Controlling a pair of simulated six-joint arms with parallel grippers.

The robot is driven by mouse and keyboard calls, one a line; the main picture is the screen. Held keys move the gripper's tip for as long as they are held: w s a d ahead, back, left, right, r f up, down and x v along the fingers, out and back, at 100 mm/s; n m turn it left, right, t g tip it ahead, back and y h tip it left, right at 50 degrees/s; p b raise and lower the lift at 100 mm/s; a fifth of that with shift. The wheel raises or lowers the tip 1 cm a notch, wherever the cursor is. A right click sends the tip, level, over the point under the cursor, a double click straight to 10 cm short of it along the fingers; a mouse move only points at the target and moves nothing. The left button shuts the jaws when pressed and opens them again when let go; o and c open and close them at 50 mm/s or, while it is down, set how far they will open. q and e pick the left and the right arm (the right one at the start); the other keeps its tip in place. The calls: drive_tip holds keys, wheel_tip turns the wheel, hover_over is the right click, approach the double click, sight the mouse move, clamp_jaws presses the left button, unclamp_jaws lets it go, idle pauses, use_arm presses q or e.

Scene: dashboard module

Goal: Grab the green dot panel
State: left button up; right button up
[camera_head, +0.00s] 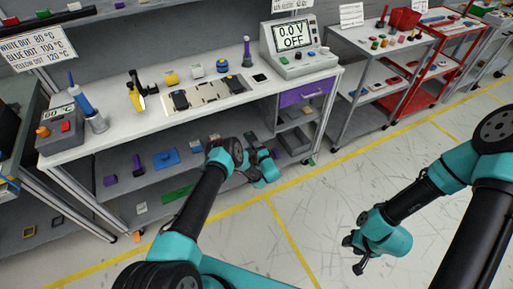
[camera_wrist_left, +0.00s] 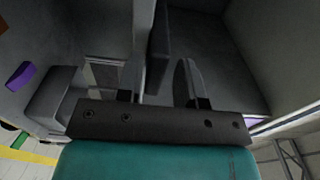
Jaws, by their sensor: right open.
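I cannot make out a panel with a green dot for certain. A flat green piece (camera_head: 177,193) lies on the low shelf under the bench. A beige panel with dark blocks (camera_head: 207,97) lies on the bench top. My left gripper (camera_head: 266,158) is in front of the shelf under the bench, at its right part. In the left wrist view its fingers (camera_wrist_left: 160,82) are apart, with a dark grey upright block (camera_wrist_left: 158,48) beyond the gap, not visibly gripped. My right gripper (camera_head: 352,256) hangs over the floor at the right, open and empty.
The bench (camera_head: 120,138) carries a yellow-black tool, small blocks and a meter reading 0.0 V OFF (camera_head: 297,50). A purple drawer (camera_head: 305,92) is under its right end. Grey and red carts (camera_head: 440,75) stand at the right.

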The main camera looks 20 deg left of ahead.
use_arm(q)
clamp_jaws()
idle(0.4)
drive_tip(key=shift+r, duration=0.1)
wheel_tip(320, 180, up, 2)
drive_tip(key=shift+r, duration=0.15)
idle(0.3)
drive_tip(key=s+d+r, duration=0.5)
drive_tip(key=s+d, duration=0.4)
drive_tip(key=s, duration=0.1)
drive_tip(key=shift+s+d, duration=0.15)
drive_tip(key=shift+d, duration=0.1)
idle(0.4)
